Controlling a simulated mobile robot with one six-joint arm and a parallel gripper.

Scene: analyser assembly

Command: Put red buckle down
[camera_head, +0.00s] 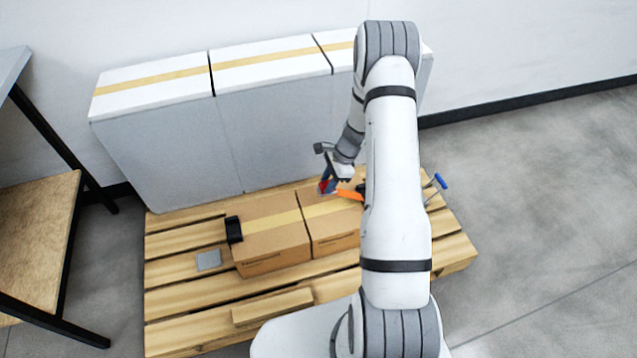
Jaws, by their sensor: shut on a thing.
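The red buckle (324,187) shows as a small red patch at the tip of my gripper (328,184), above or at the top of the right cardboard box. My gripper points down and is shut on the buckle. The fingers and blue parts around them cover much of it. I cannot tell whether the buckle touches the box top.
Two taped cardboard boxes (276,253) stand on a wooden pallet (190,290). An orange item (350,195) lies right of my gripper. A black item (233,230) and grey plate (208,261) are left.

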